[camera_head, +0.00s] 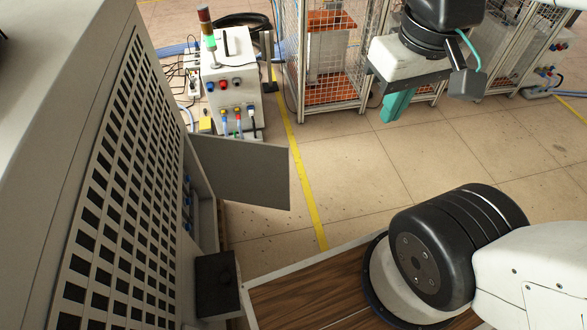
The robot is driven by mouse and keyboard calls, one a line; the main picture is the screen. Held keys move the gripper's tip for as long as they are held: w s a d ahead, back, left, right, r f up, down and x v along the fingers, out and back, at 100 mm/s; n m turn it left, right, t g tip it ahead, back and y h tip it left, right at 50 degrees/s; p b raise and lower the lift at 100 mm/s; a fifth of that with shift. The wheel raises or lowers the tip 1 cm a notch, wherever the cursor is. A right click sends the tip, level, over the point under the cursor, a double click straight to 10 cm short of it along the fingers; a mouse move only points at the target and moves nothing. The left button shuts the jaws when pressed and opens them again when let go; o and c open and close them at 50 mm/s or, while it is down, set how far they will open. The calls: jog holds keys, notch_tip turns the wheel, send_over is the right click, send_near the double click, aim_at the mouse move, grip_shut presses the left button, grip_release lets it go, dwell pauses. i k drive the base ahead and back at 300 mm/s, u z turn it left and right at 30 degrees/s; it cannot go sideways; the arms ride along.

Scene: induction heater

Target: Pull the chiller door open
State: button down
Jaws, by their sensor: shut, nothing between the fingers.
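The chiller (125,175) is the big grey cabinet with a grille of square holes at the left. Its door (245,172), a flat dark grey panel, stands open, swung out to the right from the cabinet's far end. Blue fittings (187,205) show in the opening beside it. My gripper (390,112), with teal fingers, hangs at the upper right, well to the right of the door and not touching it. Its fingers are together with nothing between them. The door's handle and hinges are not clear to see.
A grey control box (232,85) with a signal lamp and cables stands behind the door. Wire mesh cages (325,60) stand at the back. A dark box (217,285) is at the cabinet's near side. The tiled floor (375,165) between the door and my gripper is clear.

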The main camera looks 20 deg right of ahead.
aim_at(247, 171)
jog(key=k, duration=0.25)
jog(key=z, duration=1.15)
jog(key=i, duration=0.6)
jog(key=u, duration=1.45)
